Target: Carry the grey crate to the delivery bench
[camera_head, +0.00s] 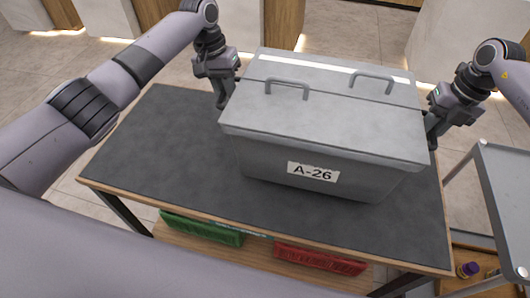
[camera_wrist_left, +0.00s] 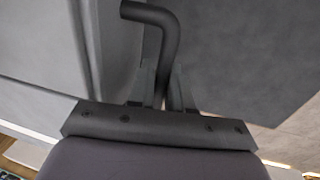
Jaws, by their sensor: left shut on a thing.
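The grey crate (camera_head: 265,160) has a closed lid with two bar handles and a label reading A-26. It is upright over the right part of a dark-topped bench (camera_head: 140,150); whether its base touches the top is hard to tell. My left gripper (camera_head: 224,98) is at the crate's left side, shut on its side handle. In the left wrist view the bent dark handle (camera_wrist_left: 155,15) passes between the fingers (camera_wrist_left: 162,90), beside the crate wall (camera_wrist_left: 40,50). My right gripper (camera_head: 432,130) is at the crate's right side; its fingertips are partly hidden.
The bench top is bare left of the crate. Green (camera_head: 200,229) and red (camera_head: 320,261) containers sit on the shelf below. A grey metal cart (camera_head: 505,190) stands close at the right, with a purple-capped bottle (camera_head: 468,269) low beside it. White and wood counters (camera_head: 225,30) stand behind.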

